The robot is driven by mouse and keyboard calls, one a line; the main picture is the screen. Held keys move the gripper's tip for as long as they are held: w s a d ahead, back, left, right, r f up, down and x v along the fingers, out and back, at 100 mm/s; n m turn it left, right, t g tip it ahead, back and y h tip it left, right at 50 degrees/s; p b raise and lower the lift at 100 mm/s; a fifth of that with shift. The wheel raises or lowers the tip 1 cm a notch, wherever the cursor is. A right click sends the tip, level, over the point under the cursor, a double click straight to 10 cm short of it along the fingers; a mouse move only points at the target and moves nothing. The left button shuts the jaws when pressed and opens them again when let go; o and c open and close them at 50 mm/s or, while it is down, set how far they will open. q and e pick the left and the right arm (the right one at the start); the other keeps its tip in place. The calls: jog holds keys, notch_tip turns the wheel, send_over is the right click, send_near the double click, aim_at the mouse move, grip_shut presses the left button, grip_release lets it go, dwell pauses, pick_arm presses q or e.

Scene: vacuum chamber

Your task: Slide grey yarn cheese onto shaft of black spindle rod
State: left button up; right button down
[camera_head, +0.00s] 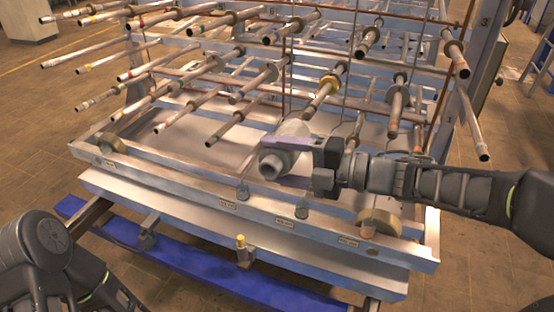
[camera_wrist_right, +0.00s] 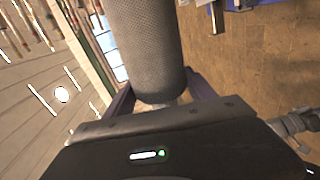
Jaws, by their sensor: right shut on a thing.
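The grey yarn cheese (camera_head: 291,130) is a thick light-grey cylinder with an open core end facing the front. My right gripper (camera_head: 290,144) is shut on it and holds it above the metal tray, in front of the rack. In the right wrist view the cheese (camera_wrist_right: 145,45) fills the upper middle between the two fingers of the gripper (camera_wrist_right: 160,97). Many spindle rods point out of the rack; I cannot tell which is the black one. A rod with a gold collar (camera_head: 322,94) is just behind the cheese. My left gripper is out of view.
The rack's metal tray (camera_head: 190,137) has a raised front ledge. Round tan pieces (camera_head: 378,221) and small weights on wires (camera_head: 243,190) sit along it. A blue base beam (camera_head: 200,262) runs below. Rods crowd the space behind the cheese.

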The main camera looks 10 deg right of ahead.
jog(key=shift+w+d, duration=0.1)
jog(key=shift+w+d+f, duration=0.1)
jog(key=shift+w+d, duration=0.4)
jog(key=shift+w, duration=0.3)
jog(key=shift+w+d+f, duration=0.1)
jog(key=shift+w+d, duration=0.4)
jog(key=shift+w, duration=0.3)
jog(key=shift+w+d+f, duration=0.1)
jog(key=shift+w+d, duration=0.4)
jog(key=shift+w, duration=0.3)
jog(key=shift+r, duration=0.1)
jog(key=shift+w, duration=0.15)
jog(key=shift+w+d+f+p, duration=0.1)
jog(key=shift+w+d+p, duration=0.05)
jog(key=shift+w+d, duration=0.4)
jog(key=shift+w+d+f+p, duration=0.15)
jog(key=shift+w+d, duration=0.15)
jog(key=shift+w, duration=0.4)
jog(key=shift+w+d+p, duration=0.15)
jog(key=shift+w+d, duration=0.3)
jog(key=shift+w, duration=0.2)
dwell(1.0)
jog(key=shift+w+d, duration=0.1)
jog(key=shift+w, duration=0.05)
